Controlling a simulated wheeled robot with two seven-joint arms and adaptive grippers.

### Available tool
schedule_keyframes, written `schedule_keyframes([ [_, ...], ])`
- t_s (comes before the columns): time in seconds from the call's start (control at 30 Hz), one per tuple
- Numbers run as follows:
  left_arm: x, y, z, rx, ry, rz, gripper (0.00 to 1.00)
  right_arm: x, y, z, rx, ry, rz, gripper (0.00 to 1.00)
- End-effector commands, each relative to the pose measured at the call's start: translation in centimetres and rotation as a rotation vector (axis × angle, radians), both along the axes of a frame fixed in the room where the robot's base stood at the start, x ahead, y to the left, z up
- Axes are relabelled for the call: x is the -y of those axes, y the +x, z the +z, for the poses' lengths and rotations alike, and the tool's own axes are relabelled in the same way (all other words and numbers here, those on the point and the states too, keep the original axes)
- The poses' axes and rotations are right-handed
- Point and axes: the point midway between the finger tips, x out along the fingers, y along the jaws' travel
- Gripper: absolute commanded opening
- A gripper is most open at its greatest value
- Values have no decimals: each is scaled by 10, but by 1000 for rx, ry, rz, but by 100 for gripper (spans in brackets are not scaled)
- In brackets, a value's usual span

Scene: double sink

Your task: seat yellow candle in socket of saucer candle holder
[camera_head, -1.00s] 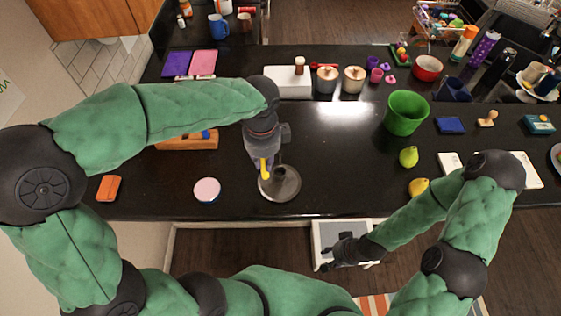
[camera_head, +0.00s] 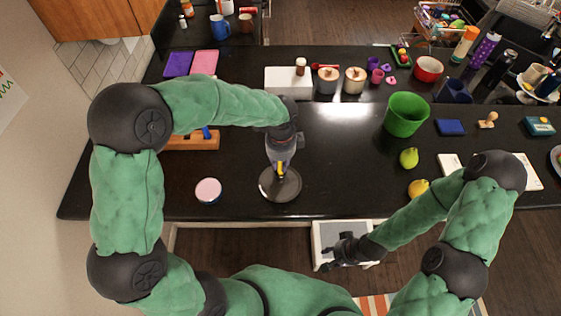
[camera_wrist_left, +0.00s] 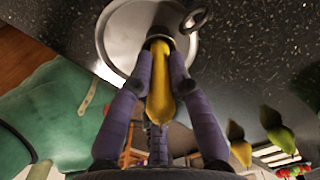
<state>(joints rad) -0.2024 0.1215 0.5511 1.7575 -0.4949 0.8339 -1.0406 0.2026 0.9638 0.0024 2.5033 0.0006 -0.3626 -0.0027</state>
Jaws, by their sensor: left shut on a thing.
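The saucer candle holder (camera_head: 291,188), a round grey metal dish, stands near the counter's front edge. My left gripper (camera_head: 280,166) is directly above it, shut on the yellow candle (camera_head: 281,171). In the left wrist view the candle (camera_wrist_left: 160,85) lies between the two fingers (camera_wrist_left: 160,78). Its far end meets the socket ring in the dish (camera_wrist_left: 118,38); I cannot tell how deep it sits. The holder's ring handle (camera_wrist_left: 197,20) shows beside it. My right gripper (camera_head: 332,257) hangs low in front of the counter; its jaws are too small to read.
A pink-topped round tin (camera_head: 208,190) stands left of the holder. A wooden block (camera_head: 195,142) lies behind it. A green cup (camera_head: 406,114), a green pear (camera_head: 409,157) and a yellow fruit (camera_head: 418,187) are to the right. The counter just right of the holder is clear.

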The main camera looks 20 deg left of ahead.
Motion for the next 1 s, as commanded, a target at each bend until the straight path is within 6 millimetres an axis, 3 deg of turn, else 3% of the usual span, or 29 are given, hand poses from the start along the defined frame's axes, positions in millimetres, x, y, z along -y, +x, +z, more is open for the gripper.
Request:
schedule_keyframes([
  [0.3, 0, 0, -3, 0, 0, 0, 0, 0, 0, -3, 0, 0, 0, 40],
  [0.33, 0, 0, -4, 0, 0, 0, 22, 0, 0, -3, 0, 0, 0, 40],
  [0.4, 0, 0, -3, 0, 0, 0, 41, 0, 0, -2, 0, 0, 0, 40],
  [0.77, 0, 0, -1, 1, 0, 1, 43, 0, 0, -1, 0, 0, 0, 40],
  [1.0, 1, 1, 25, 6, -1, 1, 43, 0, 0, 0, 0, 0, 0, 40],
])
